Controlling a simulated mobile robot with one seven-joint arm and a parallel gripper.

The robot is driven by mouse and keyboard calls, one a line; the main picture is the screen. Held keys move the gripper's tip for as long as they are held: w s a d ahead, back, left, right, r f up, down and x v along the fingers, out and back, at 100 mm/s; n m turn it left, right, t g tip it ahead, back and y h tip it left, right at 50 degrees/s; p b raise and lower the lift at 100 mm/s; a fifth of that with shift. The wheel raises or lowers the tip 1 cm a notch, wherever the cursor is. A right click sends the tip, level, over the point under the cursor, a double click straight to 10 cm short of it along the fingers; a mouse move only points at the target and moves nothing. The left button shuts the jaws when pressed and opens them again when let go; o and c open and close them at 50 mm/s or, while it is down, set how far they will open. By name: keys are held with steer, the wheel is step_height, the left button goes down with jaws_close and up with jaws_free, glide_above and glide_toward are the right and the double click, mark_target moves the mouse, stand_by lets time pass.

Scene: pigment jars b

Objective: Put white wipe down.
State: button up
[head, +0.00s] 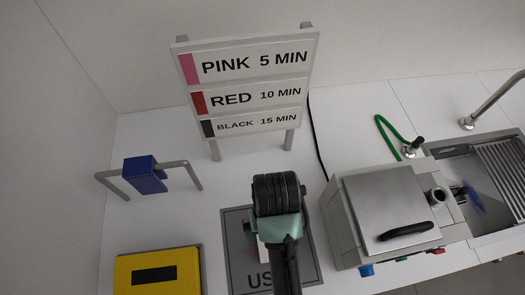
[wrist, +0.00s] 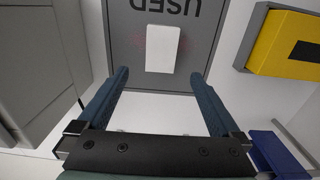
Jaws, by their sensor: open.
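The white wipe (wrist: 163,48) lies flat on the grey mat marked USED (wrist: 118,30); faint reddish smudges show beside it. In the head view only a small pale part of the wipe (head: 262,254) shows beside my arm, and the mat (head: 235,245) is partly covered by the arm. My gripper (wrist: 160,80) is open, its two fingers apart with nothing between the tips. In the wrist view the wipe shows beyond the fingertips, apart from them. In the head view my wrist hides the fingers.
A yellow box (head: 160,272) with a black panel stands left of the mat. A blue block (head: 145,175) hangs on a grey rail behind it. A grey lidded machine (head: 390,210) stands to the right, beside a sink (head: 480,175). A sign board (head: 250,85) stands behind.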

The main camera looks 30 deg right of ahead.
step_height(320, 180, down, 6)
steer(key=shift+s+f, duration=0.15)
steer(key=shift+f, duration=0.1)
steer(key=shift+a+f+p, duration=0.2)
steer(key=shift+f+p, duration=0.7)
steer(key=shift+f, duration=1.85)
steer(key=shift+c, duration=0.3)
